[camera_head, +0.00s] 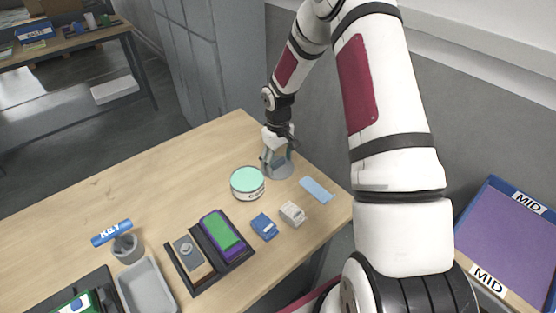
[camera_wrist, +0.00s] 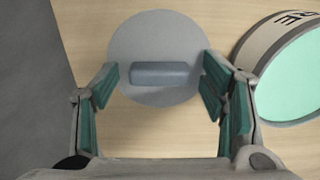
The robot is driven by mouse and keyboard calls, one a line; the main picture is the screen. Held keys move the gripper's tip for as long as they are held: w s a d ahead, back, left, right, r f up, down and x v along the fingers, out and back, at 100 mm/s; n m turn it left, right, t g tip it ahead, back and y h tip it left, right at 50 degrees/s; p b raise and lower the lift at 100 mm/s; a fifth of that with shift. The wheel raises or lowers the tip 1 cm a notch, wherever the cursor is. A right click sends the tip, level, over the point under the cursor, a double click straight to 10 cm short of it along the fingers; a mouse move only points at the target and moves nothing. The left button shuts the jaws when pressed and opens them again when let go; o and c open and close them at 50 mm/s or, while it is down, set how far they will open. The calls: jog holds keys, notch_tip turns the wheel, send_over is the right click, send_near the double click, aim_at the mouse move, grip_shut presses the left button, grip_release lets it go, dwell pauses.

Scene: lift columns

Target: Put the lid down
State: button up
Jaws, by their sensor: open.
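The lid is a round grey disc (camera_wrist: 150,35) with a bar-shaped handle across its middle. It lies flat on the wooden table, and it also shows in the head view (camera_head: 281,171) below my gripper. My gripper (camera_head: 277,160) is above the lid at the table's far right part. In the wrist view my gripper's two green-padded fingers (camera_wrist: 160,88) are spread apart on both sides of the handle, with gaps between the pads and the handle. The gripper holds nothing.
A round tin with a mint-green top (camera_head: 247,181) stands just left of the lid. A light blue block (camera_head: 316,189), a white block (camera_head: 292,213) and a blue block (camera_head: 264,226) lie nearby. A dark tray (camera_head: 237,259) is nearer. The table's back left is clear.

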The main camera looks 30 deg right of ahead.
notch_tip(320, 180, up, 12)
jog(key=r+b, duration=0.1)
notch_tip(320, 180, up, 8)
send_over(278, 161)
jog(key=s+a, duration=0.3)
jog(key=s, duration=0.1)
jog(key=s+a+r+t, duration=0.1)
jog(key=s+a+r, duration=0.2)
jog(key=s, duration=0.4)
jog(key=s+a+r+m+t, duration=0.1)
jog(key=s+a+r+t, duration=0.1)
jog(key=s+r, duration=0.4)
jog(key=s+a+r+m+t, duration=0.1)
jog(key=s+a+r, duration=0.3)
jog(key=s, duration=0.6)
jog(key=shift+s+r+t, duration=0.15)
jog(key=shift+r+t, duration=0.55)
jog(key=shift+r, duration=0.05)
